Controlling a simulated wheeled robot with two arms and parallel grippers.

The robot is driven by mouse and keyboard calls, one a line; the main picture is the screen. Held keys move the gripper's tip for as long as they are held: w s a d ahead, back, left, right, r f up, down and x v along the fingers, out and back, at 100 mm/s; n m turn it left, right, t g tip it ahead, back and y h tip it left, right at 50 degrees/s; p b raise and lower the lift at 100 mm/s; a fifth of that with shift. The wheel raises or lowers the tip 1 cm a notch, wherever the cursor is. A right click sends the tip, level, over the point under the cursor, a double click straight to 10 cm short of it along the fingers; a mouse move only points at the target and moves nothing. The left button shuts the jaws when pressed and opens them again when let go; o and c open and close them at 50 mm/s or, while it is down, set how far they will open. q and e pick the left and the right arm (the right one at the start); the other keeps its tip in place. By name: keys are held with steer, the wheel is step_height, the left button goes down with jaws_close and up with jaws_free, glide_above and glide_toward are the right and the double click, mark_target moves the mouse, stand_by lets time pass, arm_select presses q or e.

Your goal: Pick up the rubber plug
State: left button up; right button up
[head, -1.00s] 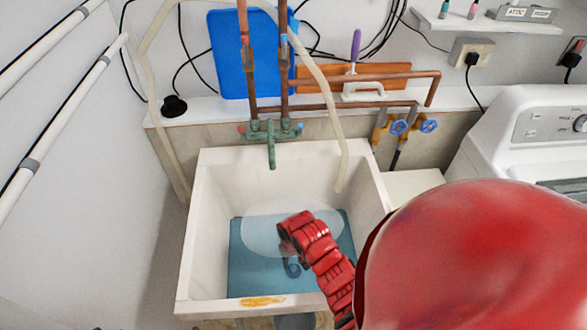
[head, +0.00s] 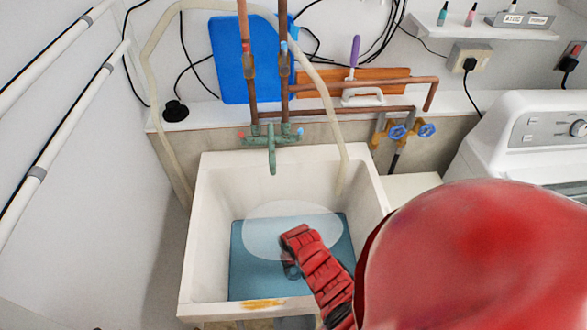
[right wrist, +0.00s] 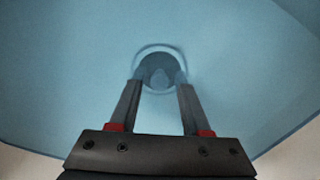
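My right gripper (head: 291,270) reaches down inside the white sink (head: 215,200), near its blue bottom (head: 245,285). In the right wrist view my right gripper (right wrist: 159,80) is open, its two dark fingers apart. A round dark piece with a paler rim (right wrist: 160,62) lies just past the fingertips, between their lines. It sits in the blue surface; I cannot tell whether it is the rubber plug or the drain. A black round piece with a knob (head: 175,110) stands on the ledge at the back left. My left gripper is out of view.
A green tap (head: 272,150) hangs over the sink's back edge. A pale hose (head: 325,95) drops into the sink's back right. Blue-handled valves (head: 412,130) and a white washing machine (head: 510,145) stand to the right. The sink walls surround my gripper.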

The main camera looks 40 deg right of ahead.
jaws_close()
steer(key=shift+r, duration=0.1)
step_height(320, 180, up, 9)
steer(key=shift+b, duration=1.15)
steer(key=shift+r, duration=0.4)
